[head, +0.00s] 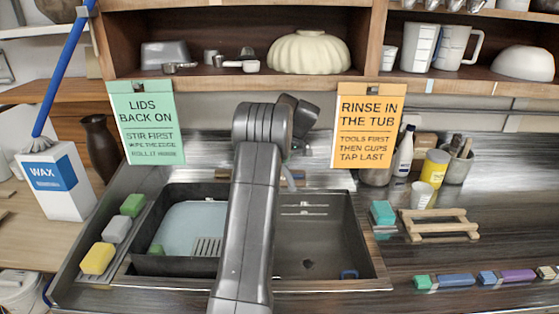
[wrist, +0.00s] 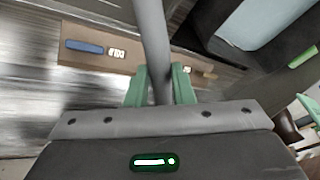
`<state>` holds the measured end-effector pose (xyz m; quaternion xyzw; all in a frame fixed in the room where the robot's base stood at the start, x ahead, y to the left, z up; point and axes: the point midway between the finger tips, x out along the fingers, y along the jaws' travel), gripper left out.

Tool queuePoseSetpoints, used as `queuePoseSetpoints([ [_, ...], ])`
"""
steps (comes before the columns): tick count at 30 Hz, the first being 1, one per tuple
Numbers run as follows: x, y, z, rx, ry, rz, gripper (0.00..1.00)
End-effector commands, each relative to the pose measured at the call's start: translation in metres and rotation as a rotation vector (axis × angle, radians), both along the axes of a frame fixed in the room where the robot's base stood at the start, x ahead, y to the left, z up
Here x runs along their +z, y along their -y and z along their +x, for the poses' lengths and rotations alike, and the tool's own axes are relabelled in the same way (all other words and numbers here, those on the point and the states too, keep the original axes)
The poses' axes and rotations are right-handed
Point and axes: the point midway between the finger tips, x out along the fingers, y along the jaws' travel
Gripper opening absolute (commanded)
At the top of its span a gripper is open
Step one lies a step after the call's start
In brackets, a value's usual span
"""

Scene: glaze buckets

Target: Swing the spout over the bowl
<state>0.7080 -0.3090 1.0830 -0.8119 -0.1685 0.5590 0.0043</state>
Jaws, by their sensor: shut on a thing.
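The grey spout (wrist: 152,35) runs as a tube down from the top of the wrist view. My gripper (wrist: 160,78) has its green fingers on either side of the tube, shut on it. In the head view my arm hides the gripper and most of the spout; a short grey curved piece (head: 290,180) shows just right of the arm. The sink has a left bowl (head: 165,265) with a pale blue surface (head: 190,222) in it, and an empty dark right bowl (head: 315,235). Which bowl the spout's end is above cannot be told.
Two signs, green (head: 146,120) and orange (head: 367,125), hang from the shelf above the sink. Sponges (head: 98,258) line the left edge. A wooden rack (head: 440,225), a yellow can (head: 434,168) and a white cup (head: 421,195) stand on the right counter.

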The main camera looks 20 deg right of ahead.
Motion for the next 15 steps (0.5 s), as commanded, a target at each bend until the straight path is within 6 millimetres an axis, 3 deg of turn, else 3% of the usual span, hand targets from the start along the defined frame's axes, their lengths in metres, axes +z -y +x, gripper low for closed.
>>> queuePoseSetpoints([
  [8,0.0009,0.0001,0.0007,-0.001,0.002,-0.001,0.0],
  [9,0.0009,0.0,0.0006,-0.001,0.002,-0.001,0.27],
  [12,0.0008,-0.0001,0.0005,-0.001,0.002,0.0,0.43],
  [15,0.0006,-0.0001,0.0005,-0.001,0.001,-0.001,0.43],
])
